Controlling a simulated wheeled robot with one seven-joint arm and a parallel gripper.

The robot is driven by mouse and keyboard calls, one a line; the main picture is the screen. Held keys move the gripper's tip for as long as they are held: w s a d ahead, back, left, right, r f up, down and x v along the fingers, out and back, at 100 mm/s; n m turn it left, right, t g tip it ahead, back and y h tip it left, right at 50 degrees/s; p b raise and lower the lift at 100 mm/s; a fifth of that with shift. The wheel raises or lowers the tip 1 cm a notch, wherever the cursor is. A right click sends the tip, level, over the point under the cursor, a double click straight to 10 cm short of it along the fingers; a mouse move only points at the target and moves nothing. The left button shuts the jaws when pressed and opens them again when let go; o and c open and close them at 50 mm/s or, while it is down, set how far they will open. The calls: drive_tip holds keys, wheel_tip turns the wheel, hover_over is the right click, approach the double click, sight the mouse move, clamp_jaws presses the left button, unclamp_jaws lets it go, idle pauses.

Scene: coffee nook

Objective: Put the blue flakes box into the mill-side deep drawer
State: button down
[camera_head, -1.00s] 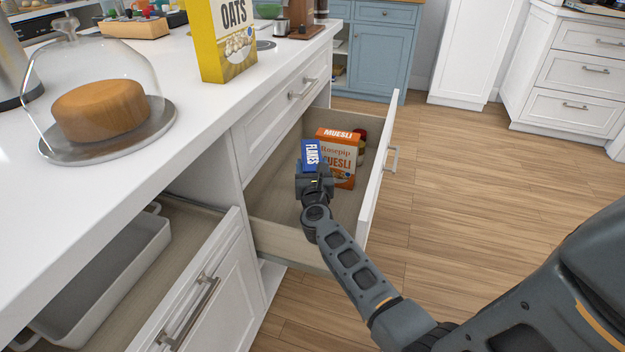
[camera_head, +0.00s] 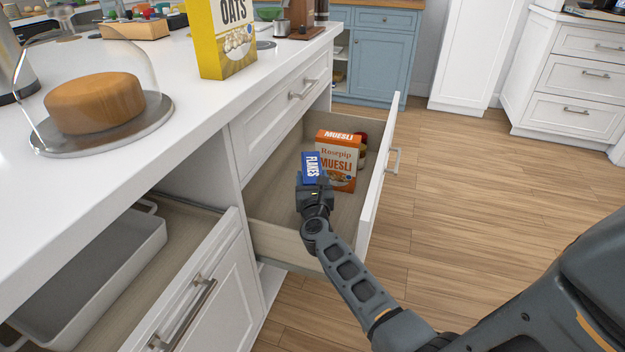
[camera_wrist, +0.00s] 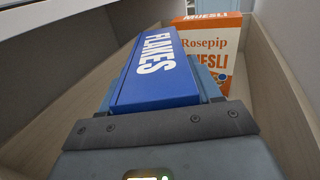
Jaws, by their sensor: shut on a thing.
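The blue flakes box (camera_head: 311,167) is held in my gripper (camera_head: 313,186), which is shut on it. In the wrist view the blue flakes box (camera_wrist: 157,70) stretches ahead from the jaws, its white FLAKES lettering facing up. Box and gripper are inside the open far drawer (camera_head: 283,243), below its rim. Whether the box touches the drawer floor is hidden. An orange and white muesli box (camera_head: 338,160) stands upright in the drawer, just right of and beyond the flakes box.
Jars (camera_head: 361,147) stand behind the muesli box. A nearer drawer (camera_head: 205,290) is also open and holds a grey-white dish (camera_head: 100,275). On the counter are a yellow oats box (camera_head: 222,40) and a cake under a glass dome (camera_head: 95,103). The drawer front (camera_head: 382,165) bounds the right side.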

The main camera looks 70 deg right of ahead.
drive_tip(key=shift+c, duration=1.1)
unclamp_jaws()
drive_tip(key=shift+r, duration=0.1)
